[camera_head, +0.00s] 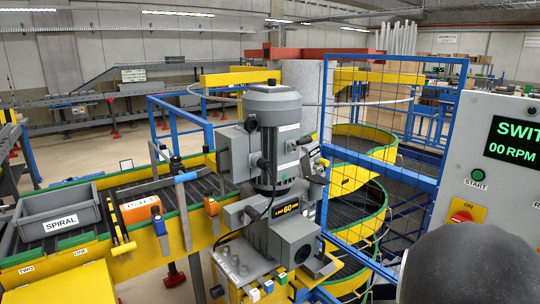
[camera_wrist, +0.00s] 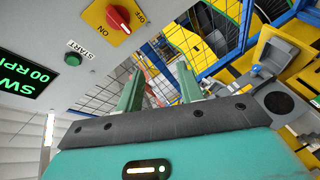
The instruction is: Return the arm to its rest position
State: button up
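In the wrist view, my gripper (camera_wrist: 159,72) shows two green fingers standing apart with nothing between them, so it is open and empty. It is near the grey control panel (camera_wrist: 55,25), which carries a red rotary switch (camera_wrist: 118,18) marked ON and OFF and a green START button (camera_wrist: 73,59). In the head view, a dark rounded part of my arm (camera_head: 470,265) fills the lower right corner, in front of the panel (camera_head: 450,150). My gripper does not show there. The panel's screen (camera_head: 512,140) reads 00 RPM; its other text is cut off.
A yellow conveyor with a grey SPIRAL bin (camera_head: 60,215) and an orange box (camera_head: 142,209) lies at the left. A grey motor (camera_head: 273,130) stands in the middle. A blue mesh fence (camera_head: 385,150) stands before the green-edged spiral conveyor (camera_head: 350,180), left of the panel.

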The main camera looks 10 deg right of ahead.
jog(key=s+a+r+m+g+y, duration=0.15)
jog(key=a+y, duration=0.25)
jog(key=a, duration=0.9)
jog(key=a+r+m+g+y, duration=0.1)
jog(key=a+r+m+y, duration=0.2)
jog(key=a, duration=1)
jog(key=s+a+g+y, duration=0.3)
jog(key=s+a, duration=1)
jog(key=a, duration=0.2)
jog(key=shift+s+a+f+m, duration=0.15)
jog(key=shift+a+m, duration=0.2)
